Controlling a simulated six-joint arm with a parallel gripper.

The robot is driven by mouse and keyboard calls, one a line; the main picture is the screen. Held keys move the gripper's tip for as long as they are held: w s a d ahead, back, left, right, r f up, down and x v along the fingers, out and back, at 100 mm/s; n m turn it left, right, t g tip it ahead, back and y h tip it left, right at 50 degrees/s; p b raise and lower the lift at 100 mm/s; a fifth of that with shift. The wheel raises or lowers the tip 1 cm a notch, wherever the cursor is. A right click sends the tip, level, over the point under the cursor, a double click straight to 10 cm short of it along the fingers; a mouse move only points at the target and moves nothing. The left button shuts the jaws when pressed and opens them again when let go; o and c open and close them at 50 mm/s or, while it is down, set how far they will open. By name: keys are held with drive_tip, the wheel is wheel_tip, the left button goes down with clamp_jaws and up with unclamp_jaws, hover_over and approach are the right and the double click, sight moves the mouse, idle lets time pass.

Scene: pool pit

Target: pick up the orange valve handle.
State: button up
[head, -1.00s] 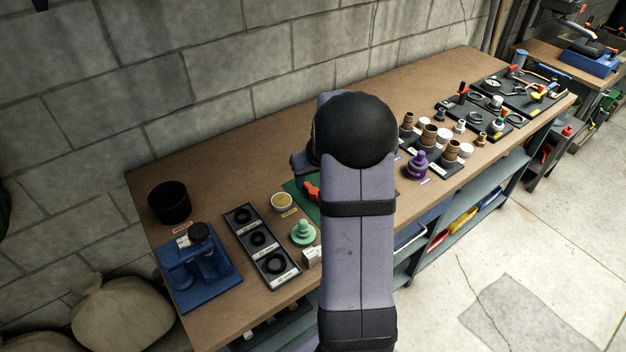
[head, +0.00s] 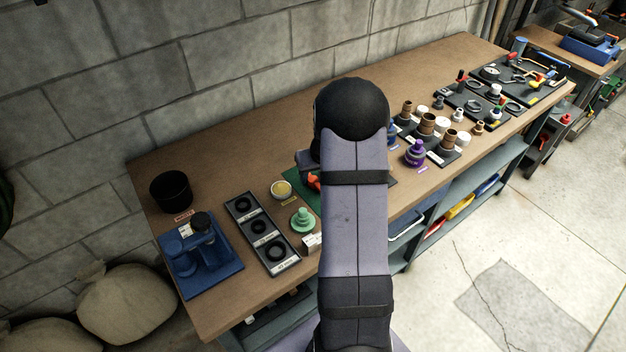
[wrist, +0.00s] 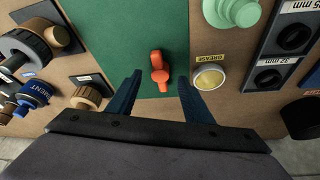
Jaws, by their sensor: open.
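The orange valve handle (wrist: 158,70) lies on a green mat (wrist: 115,28) in the wrist view. In the head view only a bit of the orange handle (head: 314,181) shows at the left edge of my arm; the rest is hidden behind it. My gripper (wrist: 156,88) is open in the wrist view, with one blue finger to each side of the handle's line. The handle appears between and just beyond the fingertips. I cannot tell the height of the fingers above the mat.
A grease tin (wrist: 208,77) stands close to the right finger. A mint-green stepped part (head: 302,219) and a tray of black rings (head: 262,234) are nearby. Brown fittings (wrist: 87,97) and a blue cement container (wrist: 33,94) stand left in the wrist view.

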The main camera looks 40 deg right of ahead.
sight(313, 180)
drive_tip(key=shift+p+x, duration=0.55)
drive_tip(key=shift+x, duration=1.35)
drive_tip(key=c, duration=1.1)
